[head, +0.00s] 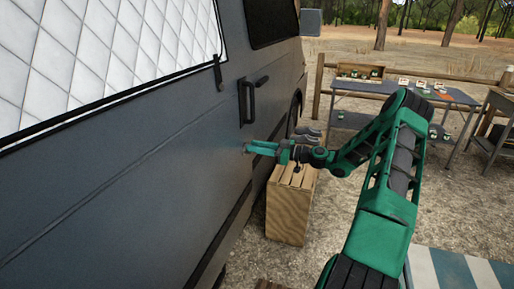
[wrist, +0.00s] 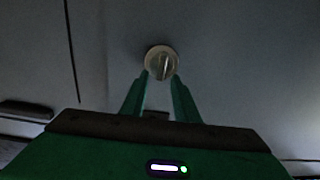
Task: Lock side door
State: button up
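The van's grey side door (head: 175,150) fills the left of the head view, with a black handle (head: 247,102) near its edge. In the wrist view a round metallic lock (wrist: 161,62) with a raised, nearly upright turn piece sits on the dark panel. My gripper (head: 247,148) is at the door's surface, below the handle. In the wrist view its green fingers (wrist: 161,77) are apart, with their tips at the lower edge of the lock, one on each side. I cannot tell whether they touch it. In the head view the gripper hides the lock.
A wooden crate (head: 287,215) stands on the ground below my gripper. A table with small items (head: 402,90) and a wooden fence (head: 318,80) are behind. A striped surface (head: 465,272) lies at bottom right.

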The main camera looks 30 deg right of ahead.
grip_shut()
jog(key=shift+m, duration=0.4)
jog(key=shift+w+d+f+m, duration=0.2)
jog(key=shift+d+f+m, duration=0.1)
jog(key=shift+m, duration=2.35)
jog(key=shift+w+d+f+m, duration=0.15)
jog(key=shift+w+f+m, duration=0.1)
jog(key=shift+m, duration=2.45)
jog(key=shift+w+d+f+m, duration=0.2)
jog(key=shift+d+f+m, duration=0.1)
jog(key=shift+m, duration=2.35)
jog(key=shift+o, duration=0.3)
grip_release()
